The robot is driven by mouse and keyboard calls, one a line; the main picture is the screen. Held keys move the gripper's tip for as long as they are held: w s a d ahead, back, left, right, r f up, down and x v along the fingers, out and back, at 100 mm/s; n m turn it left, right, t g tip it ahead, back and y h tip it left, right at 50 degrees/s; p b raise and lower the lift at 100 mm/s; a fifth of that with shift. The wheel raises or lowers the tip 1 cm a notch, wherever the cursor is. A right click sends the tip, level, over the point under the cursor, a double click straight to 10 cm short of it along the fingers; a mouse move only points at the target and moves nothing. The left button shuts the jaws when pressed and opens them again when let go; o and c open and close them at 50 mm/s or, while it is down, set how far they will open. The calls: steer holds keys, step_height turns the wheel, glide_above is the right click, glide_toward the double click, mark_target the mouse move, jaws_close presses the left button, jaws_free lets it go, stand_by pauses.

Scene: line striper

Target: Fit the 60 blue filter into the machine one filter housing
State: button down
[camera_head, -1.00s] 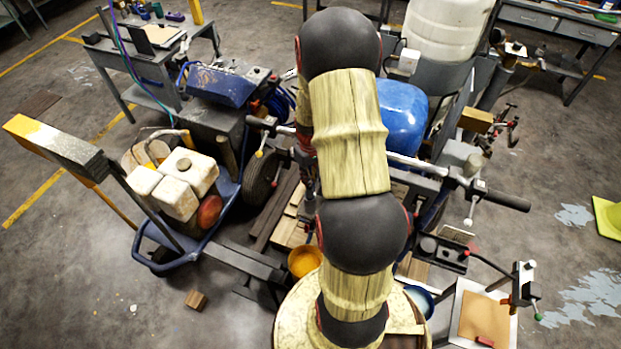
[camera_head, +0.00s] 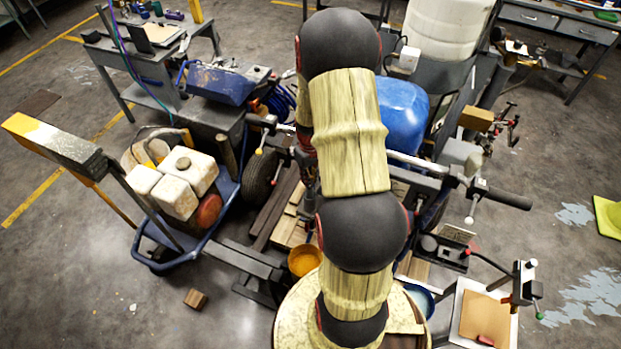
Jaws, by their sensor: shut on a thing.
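My arm rises through the middle of the head view and covers much of the machine (camera_head: 497,197), a line striper with handlebars and a blue tank (camera_head: 403,115). My gripper does not show; it is hidden behind my own arm links. A dark part with red trim shows just left of the arm, and I cannot tell what it is. I cannot make out the 60 blue filter or the machine one filter housing.
A blue-framed cart (camera_head: 170,262) with white containers (camera_head: 187,180) stands left. A yellow cup (camera_head: 304,261) and wooden boards are near the arm's left side. A framed board (camera_head: 484,316) lies lower right. A workbench (camera_head: 160,70) stands at the back left. Open floor lies far left.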

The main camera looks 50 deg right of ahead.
steer(key=shift+f+b, duration=2.35)
steer(key=shift+f, duration=1.35)
stand_by(0.7)
steer(key=c, duration=1.7)
jaws_free()
steer(key=shift+o, duration=0.8)
steer(key=shift+o, duration=0.8)
steer(key=shift+r+p, duration=2.25)
steer(key=shift+r, duration=1.25)
